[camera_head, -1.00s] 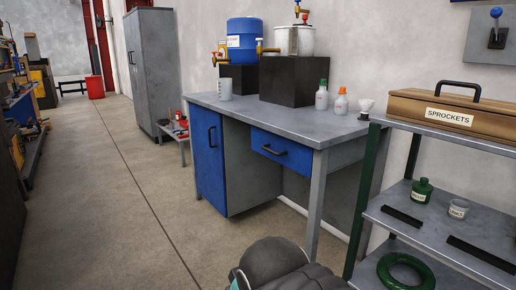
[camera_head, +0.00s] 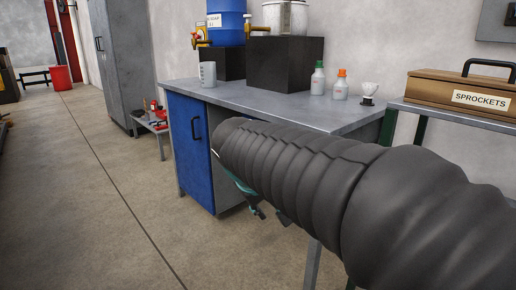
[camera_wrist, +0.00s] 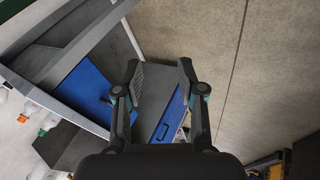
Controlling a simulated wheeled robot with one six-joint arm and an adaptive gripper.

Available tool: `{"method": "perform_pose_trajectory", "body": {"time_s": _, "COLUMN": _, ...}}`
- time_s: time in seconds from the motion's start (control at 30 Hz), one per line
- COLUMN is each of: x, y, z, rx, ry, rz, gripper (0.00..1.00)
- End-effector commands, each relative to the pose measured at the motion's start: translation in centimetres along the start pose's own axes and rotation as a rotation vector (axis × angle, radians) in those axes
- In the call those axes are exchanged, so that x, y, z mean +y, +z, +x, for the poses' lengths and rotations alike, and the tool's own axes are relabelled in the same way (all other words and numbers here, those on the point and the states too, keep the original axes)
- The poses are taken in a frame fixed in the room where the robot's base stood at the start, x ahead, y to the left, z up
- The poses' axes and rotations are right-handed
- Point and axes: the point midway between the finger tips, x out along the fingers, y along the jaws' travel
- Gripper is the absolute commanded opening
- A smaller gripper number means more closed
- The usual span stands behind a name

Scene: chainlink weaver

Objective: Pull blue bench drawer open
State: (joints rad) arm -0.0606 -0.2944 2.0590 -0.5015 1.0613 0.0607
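The blue bench drawer (camera_wrist: 84,88) is in the wrist view, left of my gripper (camera_wrist: 161,70). A short dark part, likely its handle, shows at its edge beside the left finger. The drawer looks closed. My gripper's two fingers are spread apart with nothing between them, and they do not visibly touch the drawer. In the head view my arm hides the drawer, and only bits of the gripper (camera_head: 270,214) show below the arm. The grey bench (camera_head: 290,108) stands against the wall.
The blue cupboard door (camera_head: 188,150) with its black handle is left of the arm. Bottles (camera_head: 340,86), a mug (camera_head: 208,74) and black blocks stand on the bench. A shelf with a sprockets box (camera_head: 462,92) is at right.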

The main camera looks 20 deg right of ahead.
Motion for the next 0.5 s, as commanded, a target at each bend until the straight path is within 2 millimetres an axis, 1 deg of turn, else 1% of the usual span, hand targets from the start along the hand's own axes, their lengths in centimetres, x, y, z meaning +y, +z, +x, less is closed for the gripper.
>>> {"method": "perform_pose_trajectory", "body": {"time_s": 0.03, "x": 0.6, "y": -1.9, "z": 1.2, "rx": -0.016, "ry": 0.046, "rz": -0.029, "gripper": 0.39}}
{"method": "perform_pose_trajectory", "body": {"time_s": 0.17, "x": 2.9, "y": -6.8, "z": 3.0, "rx": -0.047, "ry": 0.181, "rz": -0.095, "gripper": 0.39}}
{"method": "perform_pose_trajectory", "body": {"time_s": 0.2, "x": 3.5, "y": -8.2, "z": 3.5, "rx": -0.056, "ry": 0.223, "rz": -0.112, "gripper": 0.39}}
{"method": "perform_pose_trajectory", "body": {"time_s": 0.27, "x": 4.3, "y": -10.6, "z": 4.4, "rx": -0.067, "ry": 0.288, "rz": -0.138, "gripper": 0.39}}
{"method": "perform_pose_trajectory", "body": {"time_s": 0.3, "x": 4.7, "y": -12.1, "z": 5.0, "rx": -0.075, "ry": 0.332, "rz": -0.157, "gripper": 0.39}}
{"method": "perform_pose_trajectory", "body": {"time_s": 0.37, "x": 5.3, "y": -14.4, "z": 6.0, "rx": -0.083, "ry": 0.398, "rz": -0.181, "gripper": 0.39}}
{"method": "perform_pose_trajectory", "body": {"time_s": 0.4, "x": 5.6, "y": -15.9, "z": 6.6, "rx": -0.088, "ry": 0.443, "rz": -0.196, "gripper": 0.39}}
{"method": "perform_pose_trajectory", "body": {"time_s": 0.47, "x": 6.0, "y": -18.2, "z": 7.6, "rx": -0.095, "ry": 0.51, "rz": -0.217, "gripper": 0.39}}
{"method": "perform_pose_trajectory", "body": {"time_s": 0.5, "x": 6.1, "y": -19.6, "z": 8.1, "rx": -0.096, "ry": 0.554, "rz": -0.23, "gripper": 0.39}}
